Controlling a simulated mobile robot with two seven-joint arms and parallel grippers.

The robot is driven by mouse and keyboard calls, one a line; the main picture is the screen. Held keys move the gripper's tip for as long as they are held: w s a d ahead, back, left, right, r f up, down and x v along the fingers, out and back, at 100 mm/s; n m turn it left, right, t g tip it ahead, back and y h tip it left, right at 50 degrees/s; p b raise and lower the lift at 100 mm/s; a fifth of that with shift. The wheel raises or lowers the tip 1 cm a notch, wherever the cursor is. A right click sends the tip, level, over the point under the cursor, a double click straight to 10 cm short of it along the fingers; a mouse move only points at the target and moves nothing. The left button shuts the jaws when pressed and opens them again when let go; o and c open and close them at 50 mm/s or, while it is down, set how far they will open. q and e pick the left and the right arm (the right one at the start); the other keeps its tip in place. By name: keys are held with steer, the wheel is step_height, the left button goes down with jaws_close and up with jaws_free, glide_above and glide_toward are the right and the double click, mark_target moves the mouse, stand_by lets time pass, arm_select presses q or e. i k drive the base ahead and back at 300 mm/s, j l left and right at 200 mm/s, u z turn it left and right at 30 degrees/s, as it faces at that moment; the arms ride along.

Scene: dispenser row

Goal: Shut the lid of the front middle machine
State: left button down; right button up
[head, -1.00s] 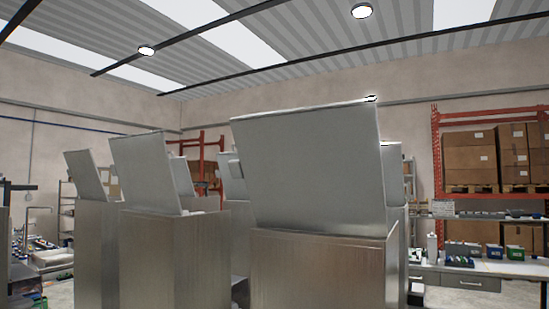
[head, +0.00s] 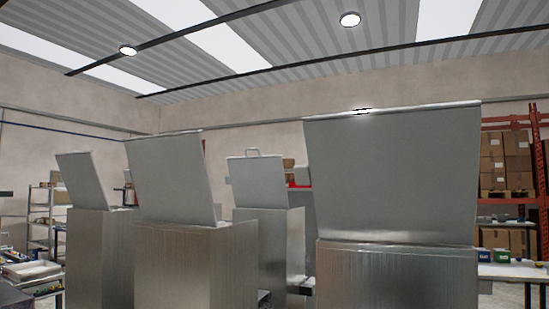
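Three grey metal machines stand in a front row with their lids raised. The middle one of these (head: 190,265) has its flat lid (head: 172,180) tilted up and back, wide open. The nearest machine (head: 395,278), on the right, has its big lid (head: 390,178) standing open. The left machine (head: 98,255) also has an open lid (head: 84,180). Neither of my grippers is in the picture.
Behind, between the middle and right machines, another machine (head: 268,240) has its handled lid (head: 258,182) up. A red rack with boxes (head: 505,160) and a worktable (head: 515,270) are at right. Shelving (head: 40,215) stands at left.

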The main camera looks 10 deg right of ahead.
mark_target(258, 181)
steer(key=j+z, duration=0.5)
steer(key=j, duration=0.55)
steer(key=j+z, duration=0.5)
steer(key=i+j+z, duration=0.15)
steer(key=z, duration=0.15)
steer(key=i+j+z, duration=0.1)
steer(key=j+z, duration=0.15)
steer(key=j, duration=0.15)
steer(key=i+j+z, duration=0.1)
steer(key=j+z, duration=0.2)
